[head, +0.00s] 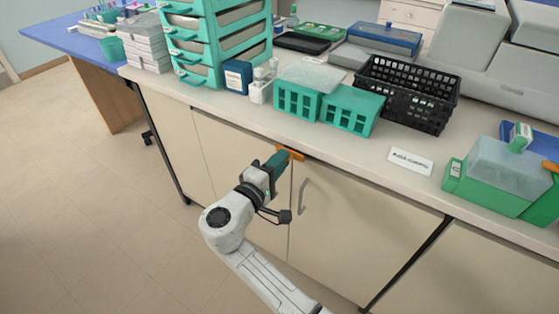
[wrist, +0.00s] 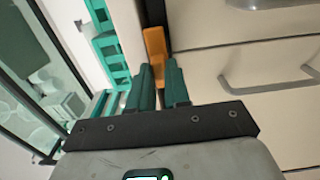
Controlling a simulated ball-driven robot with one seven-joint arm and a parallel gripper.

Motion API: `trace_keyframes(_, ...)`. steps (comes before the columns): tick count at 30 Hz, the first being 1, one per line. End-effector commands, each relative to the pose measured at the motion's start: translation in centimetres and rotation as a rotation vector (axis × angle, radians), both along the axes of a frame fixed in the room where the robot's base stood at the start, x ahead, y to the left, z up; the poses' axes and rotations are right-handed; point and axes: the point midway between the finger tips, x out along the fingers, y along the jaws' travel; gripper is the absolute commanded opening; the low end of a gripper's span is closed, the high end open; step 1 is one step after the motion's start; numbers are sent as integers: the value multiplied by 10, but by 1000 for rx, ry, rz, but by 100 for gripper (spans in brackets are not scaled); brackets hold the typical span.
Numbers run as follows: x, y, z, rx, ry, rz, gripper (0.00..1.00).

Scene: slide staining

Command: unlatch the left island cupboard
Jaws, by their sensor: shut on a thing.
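The island cupboard has a beige left door (head: 235,165) and a beige right door (head: 365,225), both closed against the front. An orange latch (head: 291,153) sits at the top of the seam between them, just under the countertop edge. My gripper (head: 281,160) reaches up to the latch from the front, its green fingers shut on it. In the wrist view the orange latch (wrist: 155,48) runs in between the fingertips of my gripper (wrist: 158,68). The gripped end is partly hidden by the fingers.
A metal handle (head: 303,196) stands out from the right door near the seam. The countertop (head: 335,148) overhangs above and holds teal racks (head: 350,108), a black basket (head: 408,95) and a label card (head: 410,161). The floor (head: 90,215) at left is clear.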

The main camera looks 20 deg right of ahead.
Motion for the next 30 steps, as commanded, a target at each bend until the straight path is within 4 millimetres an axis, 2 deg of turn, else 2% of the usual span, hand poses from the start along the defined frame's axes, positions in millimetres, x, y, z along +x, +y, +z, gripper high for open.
trace_keyframes(7,0,2,-1,0,2,6,0)
trace_keyframes(8,1,2,-1,0,2,6,20)
trace_keyframes(15,0,1,-1,1,1,3,43)
trace_keyframes(23,-1,2,0,0,0,2,43)
trace_keyframes(26,-4,8,0,1,-1,3,43)
trace_keyframes(30,-17,26,-1,0,0,7,43)
